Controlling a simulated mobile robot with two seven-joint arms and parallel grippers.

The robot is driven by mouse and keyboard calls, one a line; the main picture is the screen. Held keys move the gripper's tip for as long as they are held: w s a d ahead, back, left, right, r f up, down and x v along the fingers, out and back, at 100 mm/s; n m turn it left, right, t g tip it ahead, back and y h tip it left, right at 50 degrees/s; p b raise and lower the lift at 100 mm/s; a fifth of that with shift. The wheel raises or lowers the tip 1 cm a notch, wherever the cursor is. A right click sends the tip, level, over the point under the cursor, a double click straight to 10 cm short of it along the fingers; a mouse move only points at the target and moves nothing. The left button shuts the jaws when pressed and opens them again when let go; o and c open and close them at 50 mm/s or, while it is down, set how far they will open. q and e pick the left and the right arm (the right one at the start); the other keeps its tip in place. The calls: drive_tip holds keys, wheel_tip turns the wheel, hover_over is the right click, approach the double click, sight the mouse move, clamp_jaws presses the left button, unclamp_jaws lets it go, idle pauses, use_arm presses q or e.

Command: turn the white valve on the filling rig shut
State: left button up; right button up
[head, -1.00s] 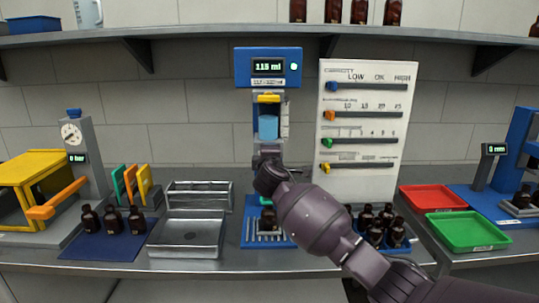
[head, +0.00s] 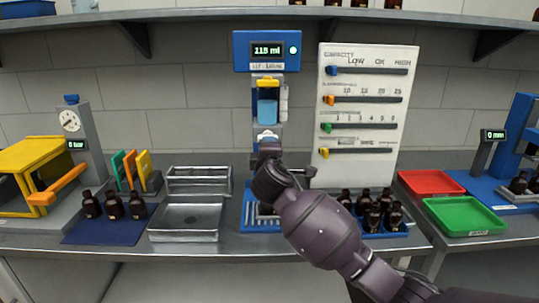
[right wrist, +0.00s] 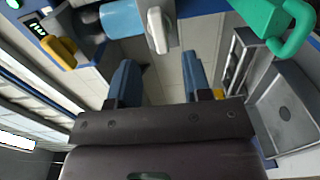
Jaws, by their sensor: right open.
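The filling rig (head: 267,52) stands against the wall, with a blue head reading about 115 ml and a blue cylinder below it. Its white valve (head: 267,135) shows just above my right gripper (head: 265,152) in the head view. In the right wrist view the white valve (right wrist: 158,32) lies ahead, in line with the gap between the two blue fingers of my right gripper (right wrist: 160,80). The fingers are apart with nothing between them, and the valve looks beyond their tips. My left gripper is out of view.
A steel tray (head: 187,232) and dark bottles on a blue mat (head: 105,232) stand left of the rig. A white slider panel (head: 365,165) and several bottles (head: 372,215) stand right. Red (head: 432,182) and green (head: 462,215) trays lie farther right.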

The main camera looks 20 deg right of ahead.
drive_tip(key=shift+v, duration=1.35)
drive_tip(key=a+r+m+t+y, duration=0.1)
drive_tip(key=a+m+y, duration=0.1)
drive_tip(key=a+y, duration=0.35)
drive_tip(key=s+d+f+m+y, duration=0.2)
drive_tip(key=s+f+m+y, duration=0.1)
drive_tip(key=s+f, duration=0.55)
drive_tip(key=s+d+f+m+g+h, duration=0.2)
drive_tip(key=s+d+f+m+g, duration=0.1)
drive_tip(key=s+f, duration=1.2)
drive_tip(key=s+d+f+m+g+h, duration=0.1)
drive_tip(key=s+d+f+m+g, duration=0.2)
drive_tip(key=s+f, duration=1.1)
drive_tip(key=d+f+m, duration=0.1)
drive_tip(key=d+m, duration=0.1)
drive_tip(key=d, duration=0.2)
drive_tip(key=shift+s+d+f+m+g+h, duration=0.3)
drive_tip(key=shift+s+d+f+g+h, duration=0.05)
drive_tip(key=shift+g, duration=0.05)
